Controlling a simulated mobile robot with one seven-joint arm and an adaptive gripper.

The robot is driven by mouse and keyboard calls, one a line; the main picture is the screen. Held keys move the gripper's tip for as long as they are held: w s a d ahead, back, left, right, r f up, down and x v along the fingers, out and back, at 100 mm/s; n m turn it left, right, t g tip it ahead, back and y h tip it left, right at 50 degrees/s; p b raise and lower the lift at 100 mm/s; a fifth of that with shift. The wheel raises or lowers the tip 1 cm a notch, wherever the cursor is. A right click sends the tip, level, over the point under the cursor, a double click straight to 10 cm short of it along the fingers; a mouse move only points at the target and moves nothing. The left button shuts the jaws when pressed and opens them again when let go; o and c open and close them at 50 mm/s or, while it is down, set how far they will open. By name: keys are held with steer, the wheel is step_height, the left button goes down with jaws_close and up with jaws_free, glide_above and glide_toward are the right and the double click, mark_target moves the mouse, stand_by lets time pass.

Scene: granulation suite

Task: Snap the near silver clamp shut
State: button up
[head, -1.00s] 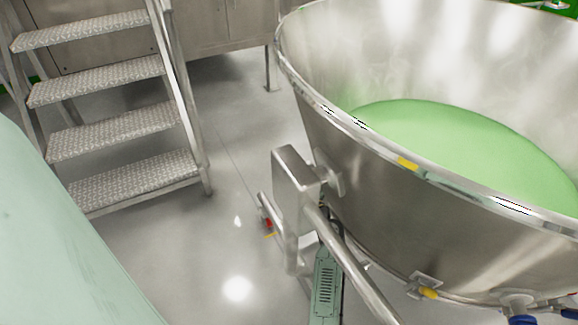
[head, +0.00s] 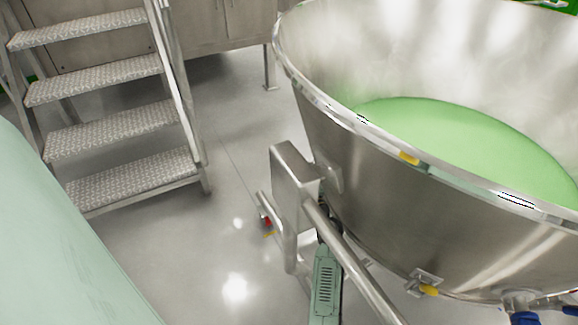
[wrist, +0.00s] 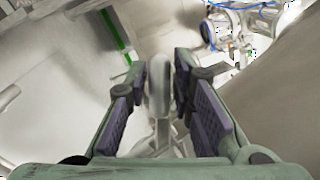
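My gripper (wrist: 165,95) shows in the wrist view with its two dark-padded fingers apart. A rounded silver-grey piece (wrist: 158,85) stands upright in the gap between them; I cannot tell whether it is the clamp or whether the fingers touch it. In the head view a small steel bracket with a yellow tip (head: 428,290) sits low on the outside of the big steel bowl (head: 385,190). It may be the near clamp, but it is too small to tell whether it is open. My fingertips cannot be made out in the head view.
The bowl holds green material (head: 460,140). A steel post and bar (head: 297,190) stand in front of its wall. Steel steps (head: 120,125) are at the left, with open floor (head: 235,240) between. A blue-ended fitting (head: 524,317) is at the lower right.

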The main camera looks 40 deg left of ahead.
steer(key=shift+o, duration=1.2)
